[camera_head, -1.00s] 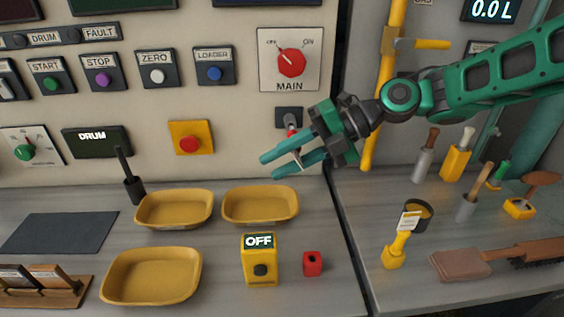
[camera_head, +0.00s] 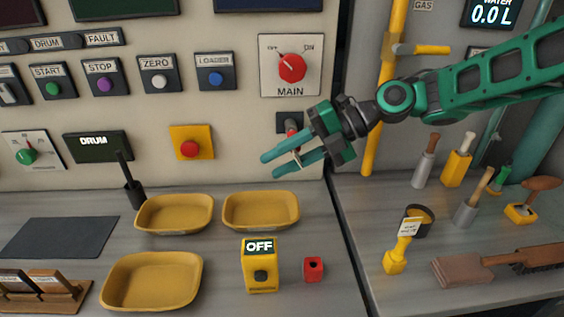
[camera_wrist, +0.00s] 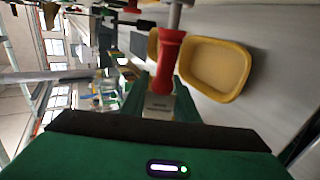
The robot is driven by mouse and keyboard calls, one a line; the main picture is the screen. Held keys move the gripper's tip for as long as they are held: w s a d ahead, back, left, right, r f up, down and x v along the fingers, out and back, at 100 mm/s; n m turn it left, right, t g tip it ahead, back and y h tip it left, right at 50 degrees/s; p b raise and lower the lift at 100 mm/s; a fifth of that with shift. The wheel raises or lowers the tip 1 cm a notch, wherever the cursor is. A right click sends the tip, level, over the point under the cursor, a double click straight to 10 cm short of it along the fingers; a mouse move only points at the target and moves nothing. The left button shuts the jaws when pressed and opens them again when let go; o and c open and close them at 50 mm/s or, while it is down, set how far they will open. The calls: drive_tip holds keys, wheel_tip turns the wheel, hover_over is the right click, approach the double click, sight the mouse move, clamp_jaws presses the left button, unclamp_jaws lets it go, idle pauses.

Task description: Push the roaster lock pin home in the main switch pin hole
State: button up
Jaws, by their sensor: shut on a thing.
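The roaster lock pin has a red handle (camera_wrist: 167,60) and a metal shank (camera_wrist: 175,16). In the head view its red part (camera_head: 291,128) shows just below the dark pin-hole plate (camera_head: 289,121), under the main switch (camera_head: 291,68). My gripper (camera_head: 272,165) is in front of the panel, shut on the pin, with its fingers pointing left and the pin crossing between them. The pin's far end is at or near the plate; how deep it sits in the hole is not visible. The hole itself is hidden.
Yellow trays (camera_head: 262,226) lie on the bench below. A yellow OFF box (camera_head: 260,270) and a small red block (camera_head: 313,270) stand in front. A yellow pipe (camera_head: 378,110) runs right of the panel. Tools (camera_head: 466,212) crowd the right bench.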

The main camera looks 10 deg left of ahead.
drive_tip(key=shift+w+a, duration=0.2)
drive_tip(key=shift+w, duration=0.6)
drive_tip(key=o, duration=1.2)
drive_tip(key=shift+o, duration=0.2)
drive_tip(key=shift+w, duration=0.1)
drive_tip(key=v, duration=1)
drive_tip(key=shift+d+r, duration=0.15)
drive_tip(key=shift+d, duration=0.2)
